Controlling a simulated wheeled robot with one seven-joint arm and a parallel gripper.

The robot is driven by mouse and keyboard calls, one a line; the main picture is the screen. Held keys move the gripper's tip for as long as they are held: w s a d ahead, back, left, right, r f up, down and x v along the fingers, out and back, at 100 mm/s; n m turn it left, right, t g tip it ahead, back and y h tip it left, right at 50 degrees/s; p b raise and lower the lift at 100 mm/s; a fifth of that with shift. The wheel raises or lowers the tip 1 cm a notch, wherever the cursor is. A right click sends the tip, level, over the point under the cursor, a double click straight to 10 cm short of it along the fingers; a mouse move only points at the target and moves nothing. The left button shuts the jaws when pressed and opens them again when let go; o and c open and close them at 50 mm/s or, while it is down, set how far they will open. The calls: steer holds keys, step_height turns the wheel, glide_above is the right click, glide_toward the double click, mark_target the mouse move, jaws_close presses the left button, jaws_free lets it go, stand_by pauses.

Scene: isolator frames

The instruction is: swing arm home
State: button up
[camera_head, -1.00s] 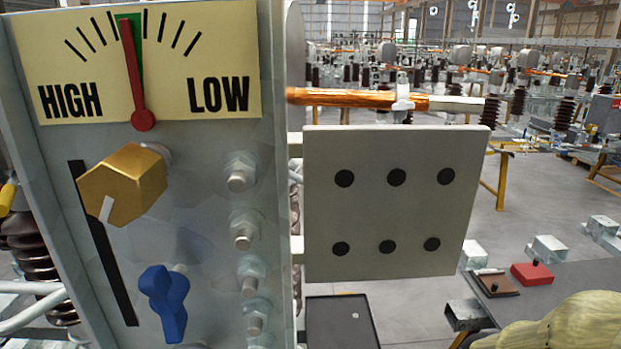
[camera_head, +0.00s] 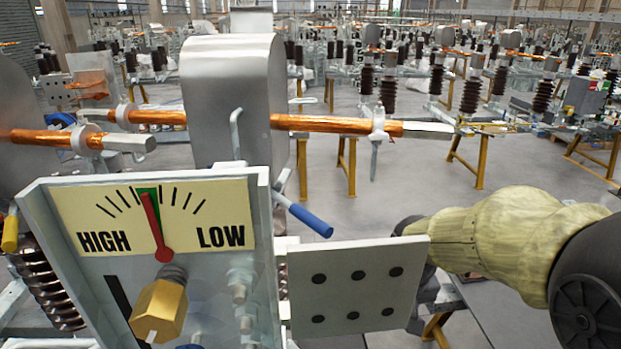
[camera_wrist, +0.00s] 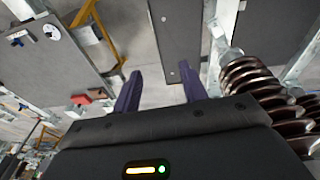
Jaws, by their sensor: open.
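My arm (camera_head: 510,240), in a pale yellow cover, reaches in from the right edge in the head view. Its far end passes behind the grey plate with black dots (camera_head: 357,287), so my gripper is hidden there. In the wrist view my gripper (camera_wrist: 160,74) shows two purple fingers, spread apart with nothing between them. Beyond the fingers are the grey floor and a dark flat panel (camera_wrist: 168,35). Brown ribbed insulators (camera_wrist: 262,90) stand just right of the fingers.
A panel with a HIGH/LOW dial (camera_head: 150,222), a gold hexagonal knob (camera_head: 160,310) and bolts stands at lower left. Yellow-legged stands (camera_head: 345,165) and open floor lie behind. A dark bench (camera_wrist: 50,50) shows at left in the wrist view.

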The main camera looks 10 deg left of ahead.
steer(key=w+a+r+n+p, duration=0.1)
steer(key=a+r+n+p, duration=0.1)
steer(key=a+r, duration=0.4)
steer(key=w+a+r+n+p, duration=0.1)
steer(key=a+r+p, duration=0.4)
steer(key=r, duration=1.2)
steer(key=w+a+r+n+g+p, duration=0.1)
steer(key=w+a+r+n+p, duration=0.1)
steer(key=a+r, duration=0.5)
step_height(320, 180, up, 5)
steer(key=shift+a+f+n+h+p, duration=0.2)
steer(key=shift+n+h+p, duration=0.2)
steer(key=shift+n+p, duration=0.5)
glide_above(311, 216)
steer(key=f, duration=0.9)
steer(key=shift+s+a, duration=0.3)
steer(key=shift+s, duration=0.1)
steer(key=f+b, duration=0.2)
steer(key=b, duration=0.1)
steer(key=f+b, duration=0.2)
steer(key=f, duration=0.1)
steer(key=f+b, duration=0.3)
steer(key=shift+w+d+f+b, duration=0.15)
steer(key=shift+w+d+b, duration=0.1)
steer(key=shift+w+b, duration=0.15)
